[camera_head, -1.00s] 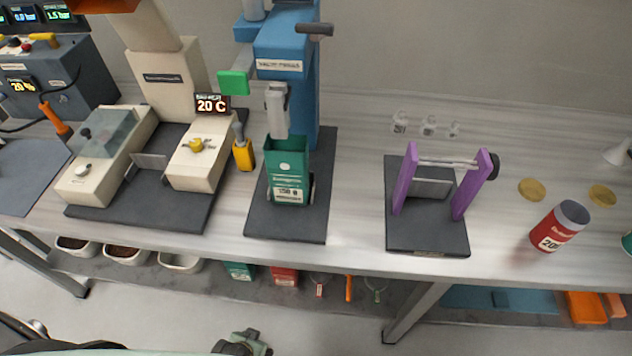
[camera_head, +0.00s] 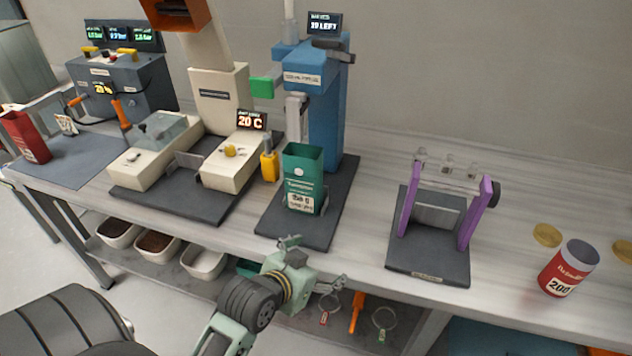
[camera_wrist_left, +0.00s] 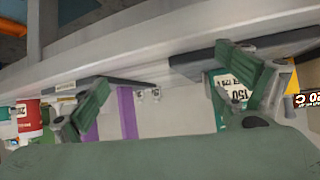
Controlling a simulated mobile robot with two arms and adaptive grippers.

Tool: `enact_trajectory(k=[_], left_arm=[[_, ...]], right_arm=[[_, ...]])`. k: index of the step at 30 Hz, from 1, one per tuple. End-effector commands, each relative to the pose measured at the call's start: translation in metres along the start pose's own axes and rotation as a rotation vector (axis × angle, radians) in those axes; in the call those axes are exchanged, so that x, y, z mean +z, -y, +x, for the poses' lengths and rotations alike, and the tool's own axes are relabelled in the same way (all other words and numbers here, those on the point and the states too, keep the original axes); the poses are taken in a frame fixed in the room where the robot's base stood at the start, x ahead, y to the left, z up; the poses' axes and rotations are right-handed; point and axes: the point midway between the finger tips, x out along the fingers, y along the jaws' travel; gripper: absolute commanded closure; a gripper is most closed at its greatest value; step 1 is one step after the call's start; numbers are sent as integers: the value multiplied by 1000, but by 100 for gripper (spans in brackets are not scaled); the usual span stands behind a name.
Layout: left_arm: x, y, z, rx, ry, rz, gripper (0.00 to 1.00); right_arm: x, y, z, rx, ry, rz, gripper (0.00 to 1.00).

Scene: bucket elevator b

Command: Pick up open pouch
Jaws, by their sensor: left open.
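The open pouch (camera_head: 303,180) is green with a white label and an open top. It stands upright on the dark base of the blue machine, below its spout. In the left wrist view the pouch (camera_wrist_left: 232,90) shows partly behind one finger. My left gripper (camera_head: 290,243) is in front of the table edge, below and nearer than the pouch, apart from it. In the left wrist view its two green fingers (camera_wrist_left: 165,95) are spread wide with nothing between them. My right gripper is not in view.
The blue machine (camera_head: 312,95) rises behind the pouch. A cream sealing machine (camera_head: 215,160) stands to the left, a purple-post stand (camera_head: 440,215) to the right. A red can (camera_head: 567,268) is at far right. Bins (camera_head: 205,262) and tools (camera_head: 357,312) sit on the lower shelf.

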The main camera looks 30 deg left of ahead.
Motion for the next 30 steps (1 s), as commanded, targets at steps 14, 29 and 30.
enact_trajectory(k=[14,29,30], left_arm=[[-127,106,4,-243,-566,-111,8],[-162,130,30,-270,-609,-119,8],[-167,133,35,-269,-609,-119,8]], right_arm=[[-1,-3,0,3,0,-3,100],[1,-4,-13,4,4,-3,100],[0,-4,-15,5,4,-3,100]])
